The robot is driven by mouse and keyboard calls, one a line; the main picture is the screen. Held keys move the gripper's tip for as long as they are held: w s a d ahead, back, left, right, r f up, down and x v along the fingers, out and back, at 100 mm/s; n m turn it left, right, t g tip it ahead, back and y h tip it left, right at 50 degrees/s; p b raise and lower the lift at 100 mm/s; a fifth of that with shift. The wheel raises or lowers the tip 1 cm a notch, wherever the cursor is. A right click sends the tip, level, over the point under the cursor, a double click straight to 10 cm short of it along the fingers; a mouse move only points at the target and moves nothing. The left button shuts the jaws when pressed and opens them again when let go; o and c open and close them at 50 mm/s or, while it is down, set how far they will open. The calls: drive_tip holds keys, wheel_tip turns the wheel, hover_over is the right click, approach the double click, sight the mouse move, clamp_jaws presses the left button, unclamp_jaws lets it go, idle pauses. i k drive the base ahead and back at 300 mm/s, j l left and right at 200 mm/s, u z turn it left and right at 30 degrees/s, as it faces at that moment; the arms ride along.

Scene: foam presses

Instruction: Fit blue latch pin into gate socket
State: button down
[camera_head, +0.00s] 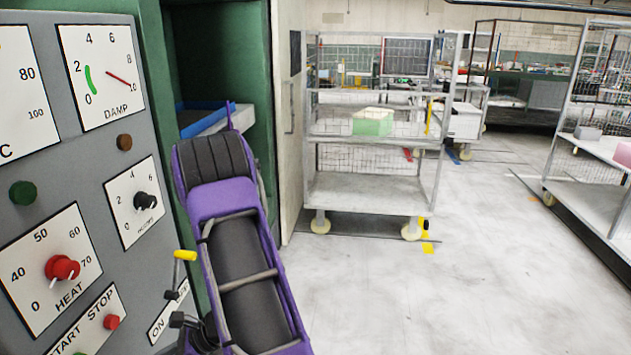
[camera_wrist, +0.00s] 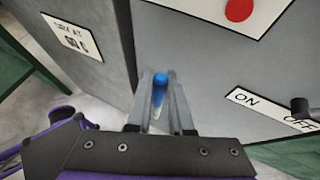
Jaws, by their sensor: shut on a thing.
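My gripper (camera_wrist: 160,80) shows in the wrist view, with its two grey fingers shut on the blue latch pin (camera_wrist: 159,90). The pin's blue part lies between the fingers, and a paler part shows below it. The fingertips are in front of the grey machine panel (camera_wrist: 205,70), near its left edge; I cannot tell whether they touch it. I cannot make out the gate socket in either view. In the head view my purple arm hides the area behind it, and the gripper and pin do not show there.
The control panel (camera_head: 95,165) with dials and knobs stands close on the left. A yellow-ended lever (camera_head: 185,255) sticks out beside my arm. A blue-edged tray (camera_head: 205,122) is in the green press opening. A wire cart (camera_head: 365,190) stands behind; the floor (camera_head: 480,270) at right is clear.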

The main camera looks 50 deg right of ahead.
sight(450, 145)
drive_tip(key=l+z, duration=0.1)
drive_tip(key=z, duration=0.4)
drive_tip(key=l+z, duration=0.1)
drive_tip(key=z, duration=0.4)
drive_tip(key=i+l+z, duration=0.15)
drive_tip(key=l+z, duration=0.25)
drive_tip(key=i+l+z, duration=0.15)
drive_tip(key=l+z, duration=0.25)
drive_tip(key=i+l+z, duration=0.25)
drive_tip(key=z, duration=0.15)
drive_tip(key=i+l+z, duration=0.25)
drive_tip(key=z, duration=0.15)
drive_tip(key=i+l+z, duration=0.15)
drive_tip(key=i+z, duration=0.25)
drive_tip(key=i+l, duration=0.1)
drive_tip(key=i, duration=0.3)
drive_tip(key=i+l, duration=0.15)
drive_tip(key=i, duration=0.3)
drive_tip(key=i+l+u, duration=0.2)
drive_tip(key=i+u, duration=0.2)
drive_tip(key=i+l+u, duration=1.1)
drive_tip(key=l, duration=0.2)
drive_tip(key=k+j, duration=0.05)
